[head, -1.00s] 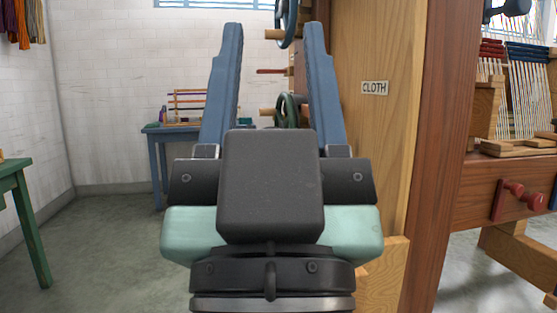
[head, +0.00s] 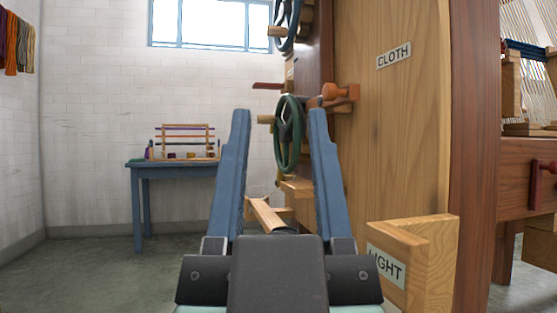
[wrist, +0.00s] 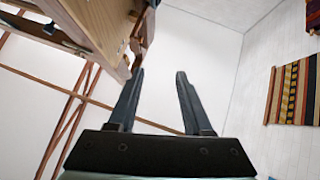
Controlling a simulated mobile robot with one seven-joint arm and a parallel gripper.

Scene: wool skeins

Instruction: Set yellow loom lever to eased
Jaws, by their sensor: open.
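My gripper (head: 279,113) is open and empty, its two blue fingers pointing away from me beside the loom's wooden side panel (head: 385,150). It also shows open in the wrist view (wrist: 160,73), with white wall between the fingers. I cannot make out a clearly yellow lever. An orange-red knobbed handle (head: 340,92) stands out from the panel, just beyond and above the right fingertip. A tan wooden bar (head: 267,214) shows low between the fingers, its lower end hidden by my gripper. A plate ending in "IGHT" (head: 387,267) is partly hidden by the right finger's mount.
A "CLOTH" plate (head: 394,56) is on the panel. A green handwheel (head: 289,150) and a blue handwheel (head: 288,25) stick out beyond it. A wooden block (head: 433,255) juts out low right. A blue table (head: 175,170) stands back left; the floor there is clear.

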